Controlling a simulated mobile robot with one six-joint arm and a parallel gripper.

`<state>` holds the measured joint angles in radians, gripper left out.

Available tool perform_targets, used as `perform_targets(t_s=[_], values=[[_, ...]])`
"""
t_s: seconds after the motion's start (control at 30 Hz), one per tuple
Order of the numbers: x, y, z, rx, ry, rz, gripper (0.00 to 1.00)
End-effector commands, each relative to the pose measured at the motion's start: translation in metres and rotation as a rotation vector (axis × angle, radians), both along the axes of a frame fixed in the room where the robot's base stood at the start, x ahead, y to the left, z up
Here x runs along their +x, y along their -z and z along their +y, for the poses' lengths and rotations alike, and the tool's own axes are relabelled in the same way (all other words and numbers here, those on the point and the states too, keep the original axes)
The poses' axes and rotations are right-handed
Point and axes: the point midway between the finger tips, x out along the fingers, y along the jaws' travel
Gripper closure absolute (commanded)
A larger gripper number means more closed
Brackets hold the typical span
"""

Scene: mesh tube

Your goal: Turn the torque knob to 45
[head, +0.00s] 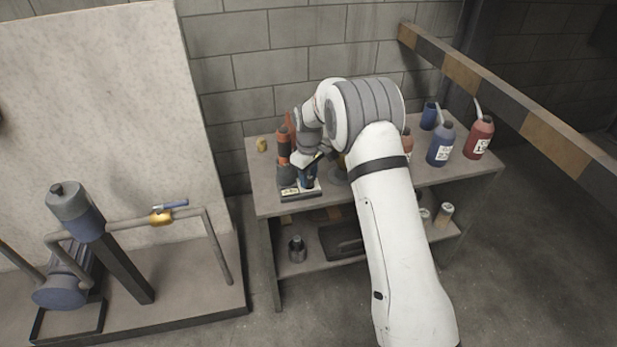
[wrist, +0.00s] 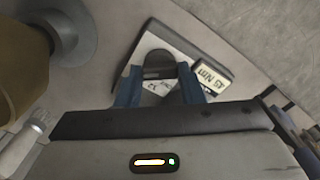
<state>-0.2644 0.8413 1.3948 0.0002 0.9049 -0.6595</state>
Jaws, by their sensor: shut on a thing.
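The torque knob (wrist: 160,70) is a dark rounded piece on a pale-topped block in the wrist view. My gripper (wrist: 159,84) has its two blue fingers on either side of the knob and is shut on it. A label reading "45 Nm" (wrist: 211,76) sits on the block to the right of the knob. A second label, partly hidden between the fingers, seems to read "32". In the head view my gripper (head: 308,178) reaches down at the block (head: 300,193) on the left part of the table. The knob is hidden there, and its exact pointing direction is unclear.
An orange and dark tool (head: 284,150) stands close to my gripper on the table (head: 264,168). A blue bottle (head: 441,147) and a red bottle (head: 479,138) stand at the right. A pipe stand with a yellow valve (head: 162,216) is at the left.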

Motion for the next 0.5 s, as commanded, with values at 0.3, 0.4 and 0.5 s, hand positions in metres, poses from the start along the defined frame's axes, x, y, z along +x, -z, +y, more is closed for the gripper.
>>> perform_targets(t_s=[0.3, 0.4, 0.5], values=[[0.0000, 0.0002, -0.0011, -0.001, 0.128, 0.001, 0.88], [0.0000, 0.0001, -0.0012, -0.002, 0.144, 0.001, 0.88], [-0.0001, 0.0000, -0.0013, -0.002, 0.152, 0.001, 0.88]])
